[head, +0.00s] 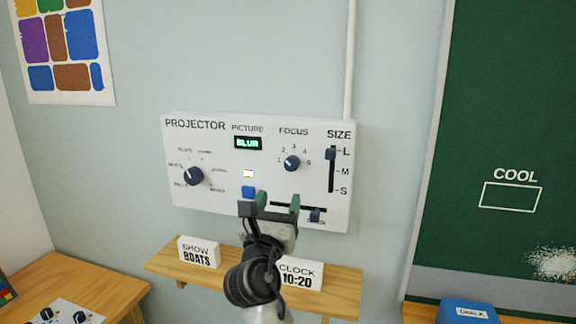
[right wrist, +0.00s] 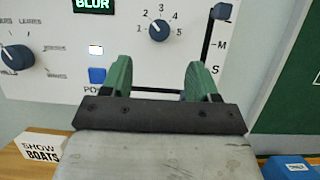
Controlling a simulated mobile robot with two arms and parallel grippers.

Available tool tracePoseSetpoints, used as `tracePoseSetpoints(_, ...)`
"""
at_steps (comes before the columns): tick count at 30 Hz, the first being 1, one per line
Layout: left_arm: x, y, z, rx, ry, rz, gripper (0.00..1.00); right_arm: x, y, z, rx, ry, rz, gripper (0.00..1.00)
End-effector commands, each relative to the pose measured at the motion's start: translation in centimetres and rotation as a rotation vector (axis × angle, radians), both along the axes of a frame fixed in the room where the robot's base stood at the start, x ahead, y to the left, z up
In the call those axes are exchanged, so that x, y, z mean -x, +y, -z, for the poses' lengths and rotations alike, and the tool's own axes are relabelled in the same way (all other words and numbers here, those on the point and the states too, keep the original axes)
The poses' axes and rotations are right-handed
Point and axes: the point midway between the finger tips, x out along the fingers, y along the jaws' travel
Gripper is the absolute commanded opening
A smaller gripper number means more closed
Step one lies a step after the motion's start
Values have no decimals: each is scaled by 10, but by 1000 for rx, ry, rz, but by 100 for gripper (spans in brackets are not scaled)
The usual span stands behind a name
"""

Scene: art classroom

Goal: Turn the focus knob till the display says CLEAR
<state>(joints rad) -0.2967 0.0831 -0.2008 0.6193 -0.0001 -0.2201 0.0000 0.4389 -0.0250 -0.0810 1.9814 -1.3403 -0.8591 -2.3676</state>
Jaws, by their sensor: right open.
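The focus knob (head: 292,163) is a small dark blue dial under the word FOCUS on the white projector panel (head: 270,215), with numbers 1 to 5 around it. In the right wrist view the knob (right wrist: 159,30) has a pale mark that seems to point up and left, roughly toward 2. The display (head: 248,143) reads BLUR in green; its lower part also shows in the right wrist view (right wrist: 93,5). My right gripper (head: 269,203) is open and empty, below the knob and apart from it. Its green fingers (right wrist: 160,80) stand either side of the knob's line. My left gripper is out of view.
A larger knob (head: 193,176) sits left on the panel, a vertical size slider (head: 331,154) right, a blue button (head: 249,191) and a horizontal slider (head: 315,215) low. A wooden shelf (head: 338,302) below holds a BOATS sign (head: 199,252) and a CLOCK sign (head: 300,275).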

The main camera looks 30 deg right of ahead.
Motion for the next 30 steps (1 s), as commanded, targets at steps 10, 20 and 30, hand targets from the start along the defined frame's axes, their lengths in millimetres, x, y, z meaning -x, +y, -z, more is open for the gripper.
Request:
tracePoseSetpoints(10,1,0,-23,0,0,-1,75,-37,-42,-26,0,1,1,60)
tracePoseSetpoints(20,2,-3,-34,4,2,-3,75,-63,-68,-38,-2,2,-2,60)
tracePoseSetpoints(30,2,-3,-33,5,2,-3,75,-65,-71,-39,-4,1,-3,59)
